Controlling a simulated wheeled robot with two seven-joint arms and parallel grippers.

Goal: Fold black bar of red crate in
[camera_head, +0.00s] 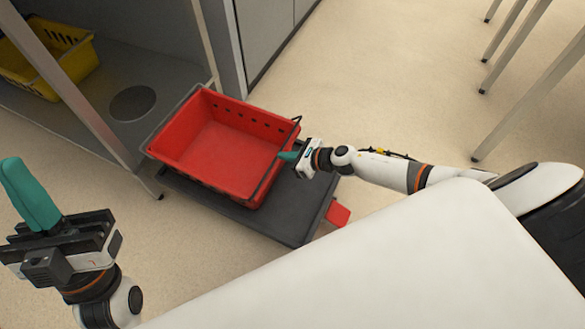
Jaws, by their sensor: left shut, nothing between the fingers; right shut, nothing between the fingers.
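The red crate (215,143) sits empty on a dark flat platform, in the middle left of the head view. A thin black bar (267,178) runs along the crate's right side, with its upper end near the back right corner. Another black bar (172,116) shows along the left rim. My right gripper (284,156) is shut at the crate's right side, its teal fingertips by the bar. I cannot tell whether they touch it. My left gripper (28,190) is shut and empty at the far left, its teal fingers pointing up, well apart from the crate.
The dark platform (285,222) has a red piece (338,213) at its right corner. A metal-legged shelf (120,85) with a yellow basket (45,60) stands at the left. Metal table legs (520,100) stand at the upper right. The floor between is clear.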

